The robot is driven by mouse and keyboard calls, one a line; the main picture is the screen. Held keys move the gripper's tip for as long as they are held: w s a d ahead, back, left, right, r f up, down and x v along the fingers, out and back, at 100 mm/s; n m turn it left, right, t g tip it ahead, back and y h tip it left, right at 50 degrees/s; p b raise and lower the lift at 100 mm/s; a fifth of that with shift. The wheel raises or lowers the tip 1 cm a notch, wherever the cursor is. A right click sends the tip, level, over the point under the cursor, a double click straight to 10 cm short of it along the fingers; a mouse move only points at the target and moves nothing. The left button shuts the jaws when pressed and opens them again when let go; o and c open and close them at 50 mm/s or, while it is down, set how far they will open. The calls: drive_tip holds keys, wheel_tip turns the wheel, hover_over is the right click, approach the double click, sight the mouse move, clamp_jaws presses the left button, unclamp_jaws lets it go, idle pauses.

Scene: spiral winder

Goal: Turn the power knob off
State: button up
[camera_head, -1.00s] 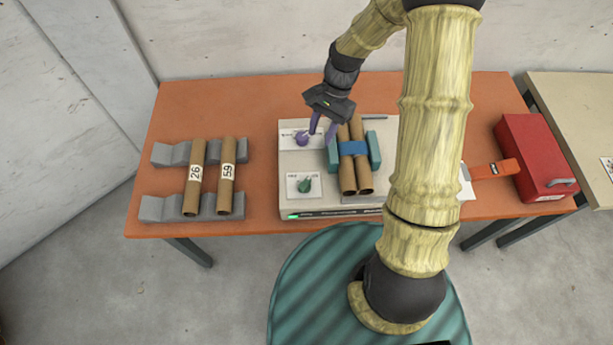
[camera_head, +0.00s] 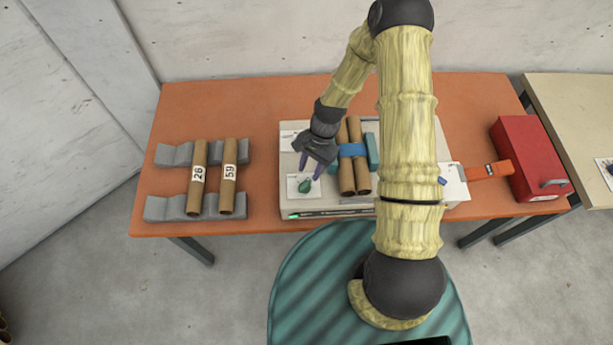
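The winder (camera_head: 340,211) is a pale box on the orange table. A green knob (camera_head: 304,187) sits on a white label plate at its front left; the label text is too small to read. My gripper (camera_head: 310,168) points down just behind and above this knob. Its two purple fingers are spread apart with nothing between them. I cannot tell whether they touch the knob. A second white plate (camera_head: 288,137) lies further back; its purple knob, seen earlier, is now hidden by my gripper. A small green light (camera_head: 293,216) glows on the front edge.
Two brown tubes with a blue band (camera_head: 353,149) lie between teal blocks, close right of my gripper. Two numbered tubes (camera_head: 196,175) (camera_head: 228,174) rest on grey holders at left.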

sight(305, 182)
drive_tip(key=shift+p+x, duration=0.55)
drive_tip(key=shift+x, duration=1.9)
clamp_jaws()
